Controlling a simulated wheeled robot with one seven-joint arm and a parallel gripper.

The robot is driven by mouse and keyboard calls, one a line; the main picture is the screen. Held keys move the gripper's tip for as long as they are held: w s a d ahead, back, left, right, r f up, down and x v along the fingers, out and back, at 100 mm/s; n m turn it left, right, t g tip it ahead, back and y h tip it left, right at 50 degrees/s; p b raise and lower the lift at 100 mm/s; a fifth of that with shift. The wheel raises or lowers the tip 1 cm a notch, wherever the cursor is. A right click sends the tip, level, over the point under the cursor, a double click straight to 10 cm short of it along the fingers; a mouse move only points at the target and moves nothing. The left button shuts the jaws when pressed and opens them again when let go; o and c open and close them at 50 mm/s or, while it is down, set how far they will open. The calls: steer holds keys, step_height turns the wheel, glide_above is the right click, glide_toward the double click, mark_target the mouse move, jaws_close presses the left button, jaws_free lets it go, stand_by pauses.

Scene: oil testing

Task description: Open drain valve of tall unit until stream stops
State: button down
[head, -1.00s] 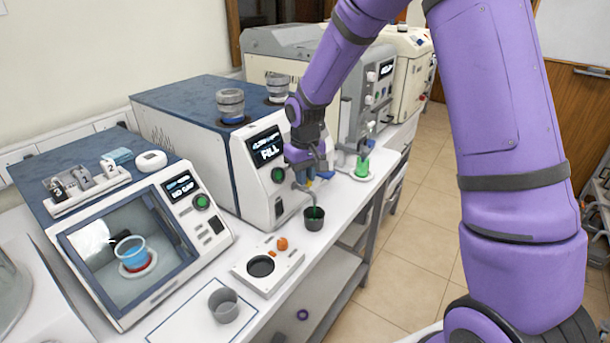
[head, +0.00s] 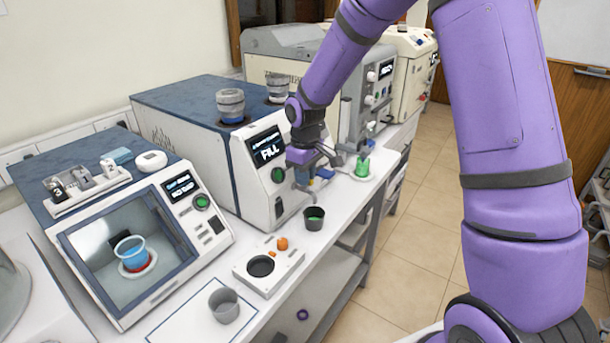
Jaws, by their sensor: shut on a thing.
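The tall unit (head: 205,135) is the white and dark-blue cabinet whose display reads FILL. A spout and small blue valve part (head: 324,173) stick out from its front, low on the right. My gripper (head: 336,160) is shut at the drain valve, its fingers pointing right just above the blue part. What lies between the fingers is mostly hidden. A dark cup (head: 314,224) with green liquid stands on the bench below the spout. I cannot make out a stream between spout and cup.
A green beaker (head: 363,167) stands on a white dish behind my gripper. The bench edge is close on the right.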

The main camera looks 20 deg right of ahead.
steer(key=c, duration=1.1)
jaws_free()
step_height(320, 180, up, 11)
steer(key=shift+f, duration=0.1)
steer(key=s+d+r+m+t, duration=0.3)
steer(key=s+d+r, duration=0.1)
steer(key=s+r, duration=0.95)
steer(key=s+d+m, duration=0.1)
steer(key=s, duration=0.5)
steer(key=s+m+t, duration=0.1)
steer(key=s, duration=0.5)
steer(key=s+d+m+t, duration=0.1)
steer(key=s+m, duration=0.1)
steer(key=s, duration=0.4)
steer(key=shift+s+d+r, duration=0.2)
steer(key=shift+d+r, duration=0.15)
